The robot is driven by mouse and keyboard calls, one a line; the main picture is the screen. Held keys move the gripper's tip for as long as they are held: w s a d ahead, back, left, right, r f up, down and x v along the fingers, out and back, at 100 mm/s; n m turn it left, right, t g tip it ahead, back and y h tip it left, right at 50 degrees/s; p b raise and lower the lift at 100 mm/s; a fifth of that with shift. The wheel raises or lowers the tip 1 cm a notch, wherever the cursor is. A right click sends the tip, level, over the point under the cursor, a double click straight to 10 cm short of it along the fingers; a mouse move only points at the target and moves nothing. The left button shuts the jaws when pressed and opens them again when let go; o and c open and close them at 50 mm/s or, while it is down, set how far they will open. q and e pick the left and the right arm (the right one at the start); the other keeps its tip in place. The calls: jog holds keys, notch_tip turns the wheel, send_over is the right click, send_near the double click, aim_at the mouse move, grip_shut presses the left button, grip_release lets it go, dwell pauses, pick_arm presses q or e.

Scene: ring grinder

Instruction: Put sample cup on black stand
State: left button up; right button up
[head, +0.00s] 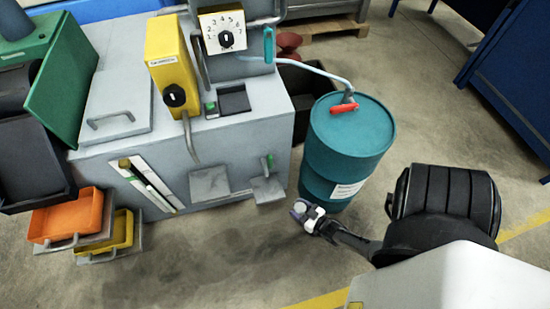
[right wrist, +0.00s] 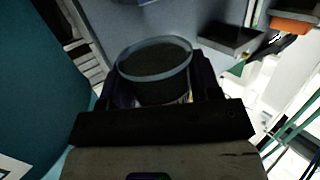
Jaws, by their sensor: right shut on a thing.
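My right gripper (head: 310,214) is in front of the grey machine, beside the foot of the teal barrel. It is shut on the sample cup (right wrist: 155,62), which shows in the right wrist view as a round cup with a grey rim and a dark inside. The cup sits between the fingers with its open top in sight. In the head view the cup is small and hard to make out at the fingertips. I cannot tell for sure which thing is the black stand. A small platform (head: 210,183) juts from the machine front below the spout. My left gripper is not in view.
The teal barrel (head: 345,145) with a red-handled tap stands close to my right gripper. A second small ledge (head: 267,187) juts from the machine (head: 150,150). Orange (head: 68,216) and yellow (head: 118,232) trays are at lower left. The floor in front is clear.

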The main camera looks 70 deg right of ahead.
jog(key=shift+s+a, duration=0.1)
jog(key=shift+s, duration=0.2)
jog(key=shift+m+h, duration=0.3)
jog(key=shift+h, duration=0.1)
jog(key=f, duration=0.2)
jog(key=s+f, duration=0.1)
jog(key=f, duration=0.2)
jog(key=shift+s+d+f, duration=0.2)
jog(key=shift+s+f, duration=0.05)
jog(key=shift+f, duration=0.1)
